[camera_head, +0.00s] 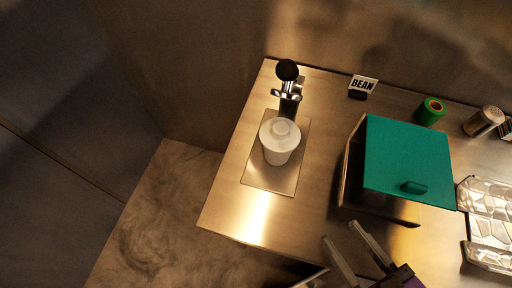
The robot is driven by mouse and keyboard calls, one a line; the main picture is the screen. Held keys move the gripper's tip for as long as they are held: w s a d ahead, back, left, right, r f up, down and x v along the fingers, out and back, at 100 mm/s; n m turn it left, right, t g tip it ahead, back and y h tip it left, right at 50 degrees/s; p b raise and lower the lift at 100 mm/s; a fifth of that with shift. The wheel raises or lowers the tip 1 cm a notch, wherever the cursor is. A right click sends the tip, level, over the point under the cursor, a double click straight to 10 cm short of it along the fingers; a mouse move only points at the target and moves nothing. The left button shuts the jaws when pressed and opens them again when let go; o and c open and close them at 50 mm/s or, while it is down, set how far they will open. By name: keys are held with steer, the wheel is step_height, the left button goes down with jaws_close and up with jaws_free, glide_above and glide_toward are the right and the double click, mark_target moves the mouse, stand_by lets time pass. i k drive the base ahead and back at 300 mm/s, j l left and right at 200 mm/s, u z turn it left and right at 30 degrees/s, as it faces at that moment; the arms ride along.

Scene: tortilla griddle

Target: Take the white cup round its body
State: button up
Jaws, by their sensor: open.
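The white cup (278,151) stands on a thin metal plate (257,178) at the left end of the steel counter. It looks upright, with a pale round top. My gripper (341,242) is at the bottom of the view, right of and nearer than the cup. Its two fingers are apart and nothing is between them. It is well clear of the cup. The cup's far side is hidden from this camera.
A black-knobbed dispenser (288,92) stands right behind the cup. A steel box with a teal lid (407,160) stands to the right. A "BEAN" sign (362,85), green tape roll (431,111), shaker (484,121) and clear containers (486,195) lie farther right. Counter between cup and box is clear.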

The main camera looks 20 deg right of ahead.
mark_target(276, 159)
steer(key=k+j+u, duration=0.1)
steer(key=j, duration=0.25)
steer(key=k+j+u, duration=0.15)
steer(key=j, duration=0.25)
steer(key=k+j+u, duration=0.1)
steer(key=j, duration=0.25)
steer(key=k, duration=0.05)
